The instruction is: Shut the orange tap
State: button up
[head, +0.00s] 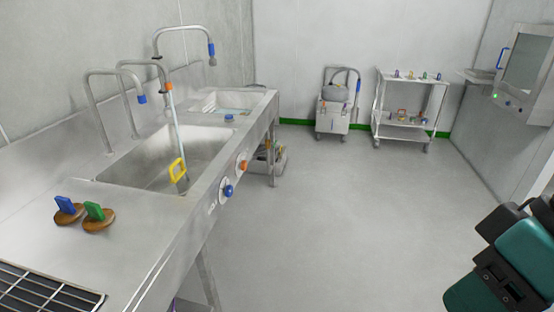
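The orange tap's round knob (242,165) sits on the front face of the steel sink unit, above and right of a blue knob (228,191). A spout with an orange collar (168,86) hangs over the large basin (120,172). A pale stream, seemingly running water, falls from it towards a yellow-handled object (178,170) in the basin. Teal and black parts of my arm show at the lower right, well away from the sink. My gripper's fingertips cannot be made out.
Blue and green handled items (66,206) lie on the near counter beside a dark grating (45,290). A second, smaller basin (222,103) is farther along. A wheeled container (332,115) and a trolley (410,108) stand at the back wall. The middle floor is clear.

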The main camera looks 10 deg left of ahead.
aim_at(244, 165)
jog(key=u, duration=0.05)
jog(key=i, duration=0.65)
jog(key=u, duration=0.55)
jog(key=i, duration=1.25)
jog(key=z, duration=0.3)
